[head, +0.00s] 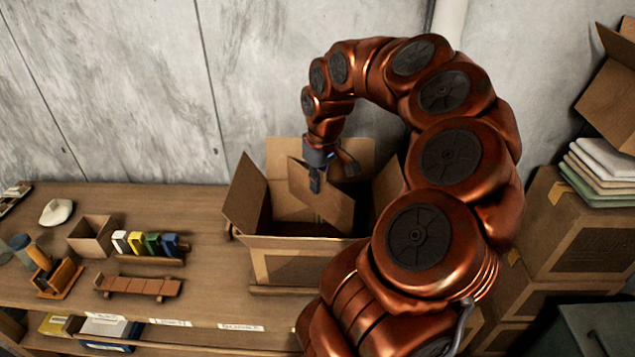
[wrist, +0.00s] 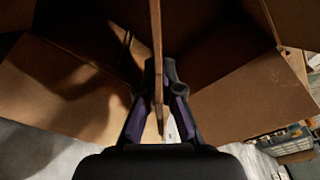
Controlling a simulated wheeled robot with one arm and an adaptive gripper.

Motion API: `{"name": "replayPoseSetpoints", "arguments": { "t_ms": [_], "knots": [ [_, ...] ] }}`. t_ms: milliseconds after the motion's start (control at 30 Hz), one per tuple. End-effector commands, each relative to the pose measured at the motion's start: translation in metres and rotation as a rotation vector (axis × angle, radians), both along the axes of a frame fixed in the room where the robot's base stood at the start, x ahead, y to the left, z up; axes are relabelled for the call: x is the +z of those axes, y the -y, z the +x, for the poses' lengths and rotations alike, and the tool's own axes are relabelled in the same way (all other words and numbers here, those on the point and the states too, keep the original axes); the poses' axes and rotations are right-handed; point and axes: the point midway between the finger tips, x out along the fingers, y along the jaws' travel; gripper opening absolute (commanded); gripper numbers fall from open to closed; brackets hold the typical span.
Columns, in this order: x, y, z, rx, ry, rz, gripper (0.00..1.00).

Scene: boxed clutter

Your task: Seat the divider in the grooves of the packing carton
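The packing carton (head: 292,264) stands open on the bench with its flaps spread; its brown walls and flaps fill much of the wrist view (wrist: 245,100). The divider (head: 336,208) is a flat brown cardboard sheet, tilted at the carton's mouth, with its lower part hidden behind the front wall. In the wrist view the divider (wrist: 156,35) shows nearly edge-on between the fingers. My gripper (head: 315,188) points down over the carton and is shut on the divider; its fingertips also show in the wrist view (wrist: 159,70). The grooves cannot be made out.
Left on the bench are a small open box (head: 92,237), a row of coloured blocks (head: 150,244), a wooden rack (head: 138,287) and a white dish (head: 56,212). Stacked cartons (head: 580,240) with folded cloths (head: 600,172) stand at right. My arm covers the carton's right side.

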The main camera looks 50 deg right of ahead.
Motion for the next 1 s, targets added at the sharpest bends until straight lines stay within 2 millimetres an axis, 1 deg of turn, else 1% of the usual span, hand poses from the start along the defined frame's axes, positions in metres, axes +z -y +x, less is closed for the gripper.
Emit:
{"name": "replayPoseSetpoints", "arguments": {
  "t_ms": [633,1000],
  "knots": [
    [-0.001,0.0,0.0,0.0,0.0,0.0,0.0],
    [-0.013,0.0,0.0,0.001,0.0,0.0,0.0]
  ]
}}
